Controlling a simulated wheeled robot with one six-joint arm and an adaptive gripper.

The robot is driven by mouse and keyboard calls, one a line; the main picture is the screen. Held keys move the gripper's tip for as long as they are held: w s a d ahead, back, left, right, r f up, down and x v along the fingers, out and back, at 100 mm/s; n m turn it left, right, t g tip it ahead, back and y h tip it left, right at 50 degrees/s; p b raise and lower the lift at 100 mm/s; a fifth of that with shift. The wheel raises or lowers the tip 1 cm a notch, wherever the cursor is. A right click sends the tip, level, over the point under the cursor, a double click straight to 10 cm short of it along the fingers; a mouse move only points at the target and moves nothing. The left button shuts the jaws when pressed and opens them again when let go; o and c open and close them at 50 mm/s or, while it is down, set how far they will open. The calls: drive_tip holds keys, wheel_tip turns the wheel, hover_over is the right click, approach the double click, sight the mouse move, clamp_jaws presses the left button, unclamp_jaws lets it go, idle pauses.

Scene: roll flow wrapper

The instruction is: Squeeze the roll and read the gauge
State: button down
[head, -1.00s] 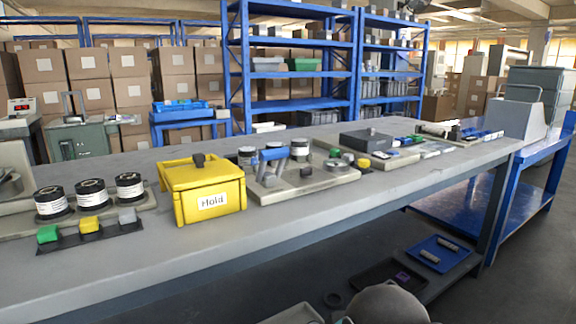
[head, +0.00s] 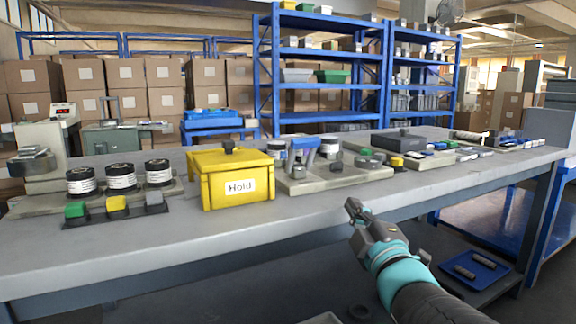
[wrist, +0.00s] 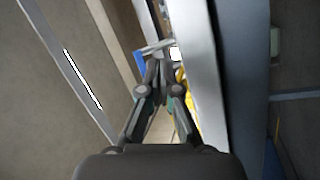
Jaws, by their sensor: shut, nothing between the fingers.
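Three black rolls with white labels stand in a row at the left of the bench: a left roll (head: 81,181), a middle roll (head: 121,177) and a right roll (head: 158,172). Which of them the task means, I cannot tell. A machine with a small red display (head: 62,110) stands behind them at far left; its reading is too small to make out. My gripper (head: 353,207) is in front of the bench's front edge, shut and empty, well right of the rolls. In the wrist view my gripper's fingers (wrist: 157,52) are together.
A yellow box labelled Hold (head: 232,184) stands right of the rolls. Green, yellow and grey blocks (head: 116,205) sit in front of them. A board with a blue-handled fixture (head: 304,150) stands mid-bench (head: 240,232). The bench's front strip is mostly clear.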

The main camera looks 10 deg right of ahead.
sight(307, 145)
drive_tip(key=shift+s+a+r+n+t+y+b, duration=0.2)
drive_tip(key=shift+a+r+n+t+y, duration=0.15)
drive_tip(key=shift+n+y, duration=0.8)
drive_tip(key=shift+s+a+r+n+t+y+b, duration=0.35)
drive_tip(key=shift+n+y, duration=0.55)
drive_tip(key=shift+n, duration=0.35)
drive_tip(key=shift+s+a+r+n+t+y+b, duration=0.1)
drive_tip(key=shift+a+r+n+t+y, duration=0.25)
drive_tip(key=shift+n+y, duration=0.8)
drive_tip(key=shift+w+a, duration=0.1)
drive_tip(key=shift+a, duration=0.05)
drive_tip(key=p+x, duration=0.2)
drive_tip(key=x, duration=1.1)
drive_tip(key=shift+w+a, duration=0.15)
drive_tip(key=shift+w, duration=0.2)
drive_tip(key=shift+r+g, duration=0.15)
drive_tip(key=shift+g, duration=0.1)
